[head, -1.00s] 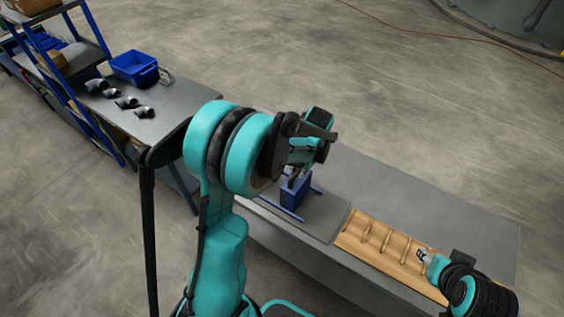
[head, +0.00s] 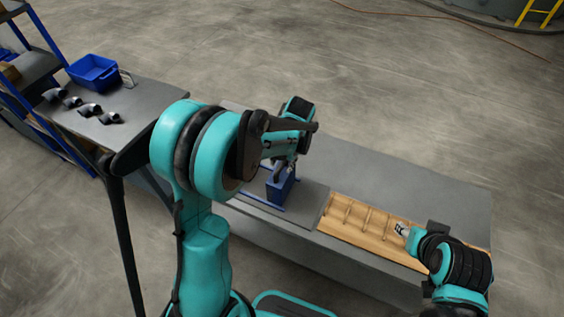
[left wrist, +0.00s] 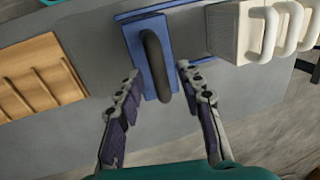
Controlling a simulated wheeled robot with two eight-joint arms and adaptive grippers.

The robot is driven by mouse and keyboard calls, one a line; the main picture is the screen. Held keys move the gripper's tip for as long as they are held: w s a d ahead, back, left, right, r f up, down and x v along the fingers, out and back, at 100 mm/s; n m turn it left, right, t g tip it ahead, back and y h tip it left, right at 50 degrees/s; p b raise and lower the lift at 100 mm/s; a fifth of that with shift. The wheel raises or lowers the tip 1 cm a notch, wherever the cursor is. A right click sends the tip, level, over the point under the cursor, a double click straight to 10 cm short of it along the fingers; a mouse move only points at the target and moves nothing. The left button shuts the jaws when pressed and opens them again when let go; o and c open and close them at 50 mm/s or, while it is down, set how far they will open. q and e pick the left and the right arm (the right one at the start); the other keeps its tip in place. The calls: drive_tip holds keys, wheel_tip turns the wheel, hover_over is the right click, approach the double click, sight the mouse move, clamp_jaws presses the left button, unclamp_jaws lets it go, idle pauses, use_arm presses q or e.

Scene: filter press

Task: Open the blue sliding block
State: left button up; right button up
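The blue sliding block (head: 279,190) sits on blue rails on the grey bench. The left wrist view shows it from above as a blue block (left wrist: 134,52) with a dark rounded handle (left wrist: 156,65). My left gripper (head: 286,166) is just over the block in the head view. In the left wrist view its fingers (left wrist: 158,84) are spread on either side of the handle, with gaps on both sides. My right gripper (head: 402,230) is over the wooden rack at the right, too small to tell its state.
A wooden rack (head: 345,212) with several pegs lies beside the block's grey plate. A white block with several handles (left wrist: 240,35) stands right of the rails in the left wrist view. A blue bin (head: 93,72) and several dark pipe elbows are on the left table. The bench's far side is clear.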

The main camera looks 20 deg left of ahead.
use_arm(q)
wheel_tip(320, 180, up, 11)
drive_tip(key=d, duration=0.2)
drive_tip(key=shift+d+r, duration=0.15)
drive_tip(key=shift+r, duration=0.05)
drive_tip(key=shift+s, duration=0.15)
drive_tip(key=s+f+t+h+b, duration=0.1)
drive_tip(key=s+f+t+b, duration=0.2)
drive_tip(key=s, duration=0.5)
drive_tip(key=s+f+n+t+h+b, duration=0.1)
drive_tip(key=s+f+t+b, duration=0.3)
drive_tip(key=s+b, duration=0.2)
drive_tip(key=s+d, duration=0.1)
drive_tip(key=s, duration=0.1)
drive_tip(key=shift+s+f, duration=0.35)
drive_tip(key=shift+f, duration=0.05)
